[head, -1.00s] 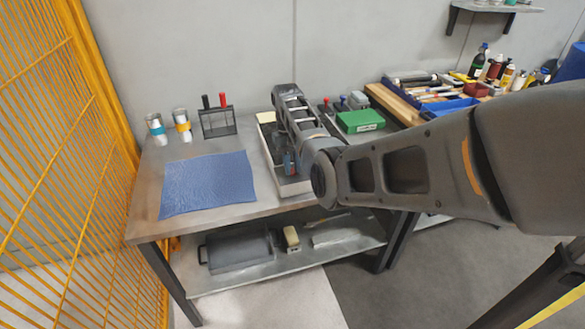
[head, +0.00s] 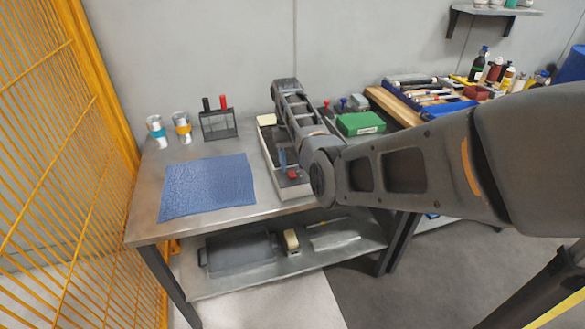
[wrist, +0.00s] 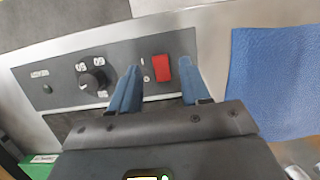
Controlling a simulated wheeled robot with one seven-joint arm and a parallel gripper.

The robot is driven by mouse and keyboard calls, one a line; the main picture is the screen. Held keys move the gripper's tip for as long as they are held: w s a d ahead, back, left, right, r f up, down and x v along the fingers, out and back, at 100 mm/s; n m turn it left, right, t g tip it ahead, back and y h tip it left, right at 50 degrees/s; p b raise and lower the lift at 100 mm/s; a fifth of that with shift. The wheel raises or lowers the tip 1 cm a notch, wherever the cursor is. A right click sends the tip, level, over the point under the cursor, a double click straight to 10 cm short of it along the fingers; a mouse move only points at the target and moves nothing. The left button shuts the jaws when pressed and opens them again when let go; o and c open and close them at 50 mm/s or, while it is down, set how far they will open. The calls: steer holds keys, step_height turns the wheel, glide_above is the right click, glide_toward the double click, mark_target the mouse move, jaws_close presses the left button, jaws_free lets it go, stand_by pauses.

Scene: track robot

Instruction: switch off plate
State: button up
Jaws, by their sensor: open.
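The plate is a pale grey, box-shaped device (head: 296,191) on the metal bench, partly hidden by my arm in the head view. Its dark front panel (wrist: 122,62) shows in the wrist view, with a round black knob (wrist: 93,80), a small button at left and a red switch (wrist: 161,68) at right. My gripper (wrist: 160,72) is open, with one blue finger on each side of the red switch. I cannot tell whether either finger touches the panel. In the head view the red switch (head: 292,174) shows just beside a blue finger (head: 283,158).
A blue mat (head: 207,186) lies left of the plate. A green box (head: 360,123) is to the right. A yellow mesh fence (head: 60,160) borders the left side.

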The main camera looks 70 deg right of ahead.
mark_target(291, 171)
steer(key=p+v, duration=0.1)
steer(key=v, duration=0.4)
steer(key=shift+d+r, duration=0.1)
steer(key=shift+r, duration=0.2)
